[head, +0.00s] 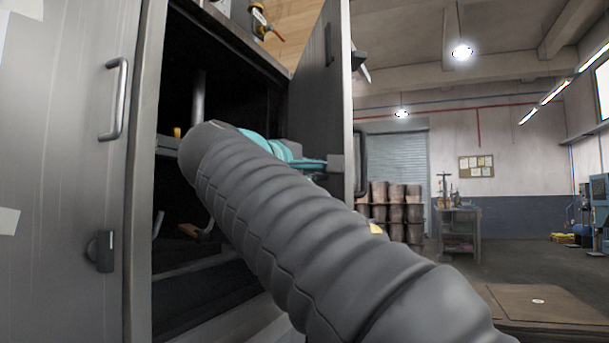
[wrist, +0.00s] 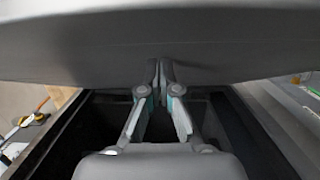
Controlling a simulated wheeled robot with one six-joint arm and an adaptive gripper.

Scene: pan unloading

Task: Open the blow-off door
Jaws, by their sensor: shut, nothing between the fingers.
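A grey metal cabinet door (head: 316,95) stands swung open on the right of the cabinet in the head view, with a dark bar handle (head: 361,160) on its outer side. I take it for the blow-off door; no label shows. My arm reaches across the cabinet front, and its teal wrist parts lie beside the inner face of this door. In the wrist view my gripper (wrist: 160,70) is shut and empty, fingertips together at a broad grey surface that looks like the door. Whether they touch it I cannot tell. My arm hides part of the opening.
The dark cabinet inside (head: 235,70) is open to view. A left panel (head: 60,150) with a bar handle (head: 117,100) and latch (head: 104,250) looks closed. Brown drums (head: 395,205) stand beyond the door; open floor lies right.

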